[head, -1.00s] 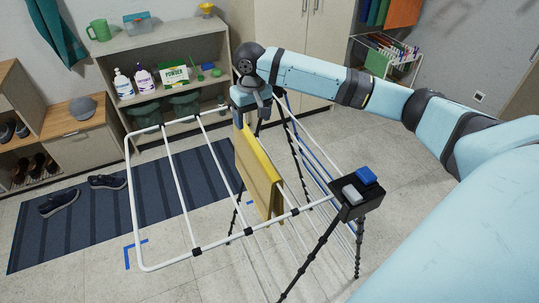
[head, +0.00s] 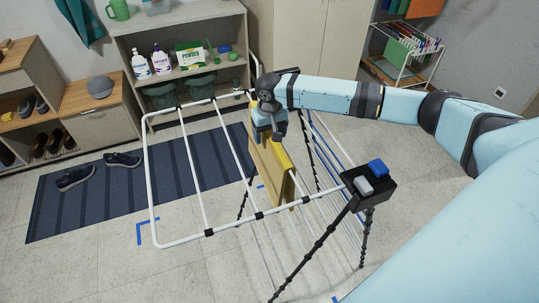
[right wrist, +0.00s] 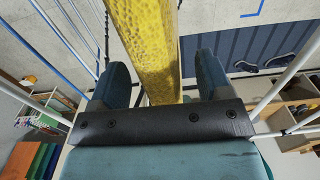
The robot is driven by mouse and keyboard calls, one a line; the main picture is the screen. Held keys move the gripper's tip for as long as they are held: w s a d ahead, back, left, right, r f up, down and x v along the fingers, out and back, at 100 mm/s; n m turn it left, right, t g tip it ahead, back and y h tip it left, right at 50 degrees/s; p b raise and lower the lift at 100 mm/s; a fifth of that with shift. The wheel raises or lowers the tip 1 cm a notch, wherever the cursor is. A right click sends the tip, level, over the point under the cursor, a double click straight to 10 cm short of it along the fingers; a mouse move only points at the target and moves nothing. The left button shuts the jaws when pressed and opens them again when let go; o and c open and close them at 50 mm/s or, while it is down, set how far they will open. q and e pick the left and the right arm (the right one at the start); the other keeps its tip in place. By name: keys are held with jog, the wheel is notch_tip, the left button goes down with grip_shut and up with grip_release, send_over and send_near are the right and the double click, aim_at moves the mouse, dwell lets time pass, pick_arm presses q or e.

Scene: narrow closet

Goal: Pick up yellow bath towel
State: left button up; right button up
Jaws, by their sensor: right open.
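The yellow bath towel (head: 264,162) hangs folded over a rail of the white drying rack (head: 153,190). My right gripper (head: 273,133) is over the towel's far upper end, pointing down, and hides part of it. In the right wrist view the towel (right wrist: 150,45) runs up between the two spread fingers of the right gripper (right wrist: 160,82). Gaps show between the towel and both fingers, so the gripper is open around it and not gripping. My left gripper is not in view.
A black tray (head: 378,190) with a blue and a white block sits at the rack's right end. Shelves with bottles and a powder box (head: 190,54) stand behind. A striped rug (head: 130,185) with shoes lies left. Bare floor shows in front.

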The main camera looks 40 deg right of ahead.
jog(key=shift+f, duration=0.9)
jog(key=shift+c, duration=0.5)
grip_shut()
jog(key=shift+w+r, duration=0.1)
